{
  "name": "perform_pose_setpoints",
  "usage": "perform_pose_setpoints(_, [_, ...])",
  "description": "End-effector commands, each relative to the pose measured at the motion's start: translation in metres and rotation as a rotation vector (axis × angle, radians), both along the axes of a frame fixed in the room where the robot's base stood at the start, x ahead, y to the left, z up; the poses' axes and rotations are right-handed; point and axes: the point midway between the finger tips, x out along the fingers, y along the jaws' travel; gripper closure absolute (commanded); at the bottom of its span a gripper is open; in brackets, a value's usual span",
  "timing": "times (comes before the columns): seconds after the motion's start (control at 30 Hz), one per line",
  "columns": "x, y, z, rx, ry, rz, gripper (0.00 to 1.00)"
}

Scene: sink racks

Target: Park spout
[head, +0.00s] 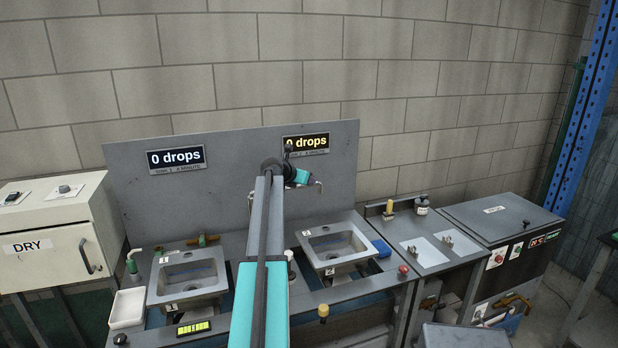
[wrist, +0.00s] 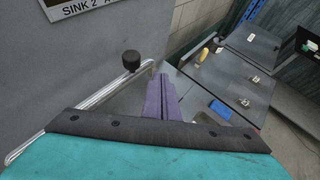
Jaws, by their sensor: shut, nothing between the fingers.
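A slim metal spout (wrist: 85,102) with a black knob (wrist: 131,61) crosses the left half of the wrist view, in front of the grey back panel. Its bent end lies just left of my gripper's fingers. My gripper (wrist: 160,82) is shut and empty, its purple fingers together; I cannot tell whether they touch the spout. In the head view my arm reaches up to the panel above the right sink (head: 335,241), and a small part of the spout (head: 318,186) shows beside the wrist. The fingertips are hidden there. The left sink (head: 188,273) is left of my arm.
Signs reading "0 drops" (head: 176,159) hang on the panel. A blue sponge-like block (wrist: 220,109) lies right of the right sink. A counter with metal plates (head: 425,252) and a dark-lidded cabinet (head: 500,222) stand farther right. A DRY box (head: 50,245) stands at left.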

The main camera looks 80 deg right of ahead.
Motion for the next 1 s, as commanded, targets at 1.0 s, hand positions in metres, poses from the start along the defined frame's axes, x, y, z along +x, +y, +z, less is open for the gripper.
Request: perform_pose_setpoints(1.0, [-0.019, 0.082, 0.050, -0.001, 0.000, 0.002, 1.00])
